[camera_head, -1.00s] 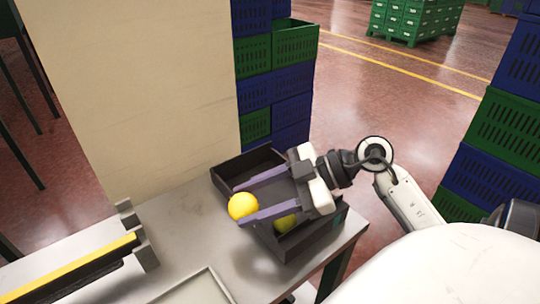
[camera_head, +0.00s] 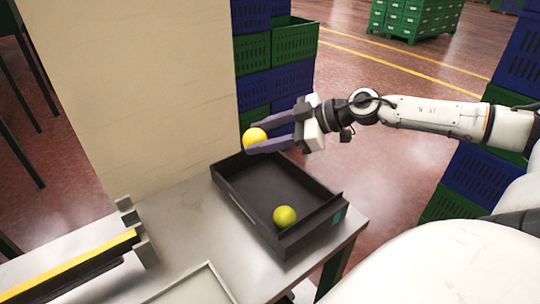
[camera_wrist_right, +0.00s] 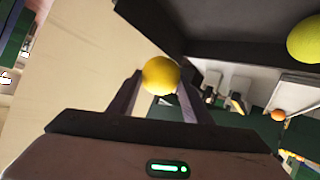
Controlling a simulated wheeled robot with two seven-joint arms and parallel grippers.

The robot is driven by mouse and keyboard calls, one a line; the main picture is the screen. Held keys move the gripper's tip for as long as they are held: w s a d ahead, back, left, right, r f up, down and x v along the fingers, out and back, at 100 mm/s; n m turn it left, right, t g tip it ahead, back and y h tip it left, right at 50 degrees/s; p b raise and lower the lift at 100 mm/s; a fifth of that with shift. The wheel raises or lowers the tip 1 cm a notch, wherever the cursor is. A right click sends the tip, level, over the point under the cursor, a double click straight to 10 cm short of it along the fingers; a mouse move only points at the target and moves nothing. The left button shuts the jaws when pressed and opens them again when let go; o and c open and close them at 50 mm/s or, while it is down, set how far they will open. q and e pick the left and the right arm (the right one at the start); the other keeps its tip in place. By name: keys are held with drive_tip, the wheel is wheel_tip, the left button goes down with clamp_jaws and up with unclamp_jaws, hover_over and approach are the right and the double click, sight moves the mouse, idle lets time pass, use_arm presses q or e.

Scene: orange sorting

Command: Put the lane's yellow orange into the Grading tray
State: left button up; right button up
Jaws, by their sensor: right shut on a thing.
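My right gripper (camera_head: 268,135) is shut on a yellow orange (camera_head: 255,138) and holds it in the air near the far end of the dark tray. The right wrist view shows the yellow orange (camera_wrist_right: 161,75) between the two fingertips. The dark open tray (camera_head: 238,208) stands on the grey table; its lettering cannot be read. A yellow-green orange (camera_head: 285,216) lies inside it near the front end. That fruit also shows in the right wrist view (camera_wrist_right: 306,40). My left gripper is not in view.
A lane with a yellow edge (camera_head: 85,262) runs at the lower left of the table (camera_head: 185,215). A pale partition (camera_head: 145,90) rises behind the table. Stacked green and blue crates (camera_head: 275,60) stand behind the tray.

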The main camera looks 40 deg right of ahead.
wheel_tip(320, 180, down, 4)
drive_tip(key=shift+d+f, duration=0.1)
drive_tip(key=shift+f, duration=0.95)
wheel_tip(320, 180, down, 3)
drive_tip(key=shift+r+b, duration=0.2)
drive_tip(key=shift+b, duration=0.75)
drive_tip(key=shift+f, duration=0.2)
drive_tip(key=shift+r, duration=0.1)
drive_tip(key=o, duration=0.8)
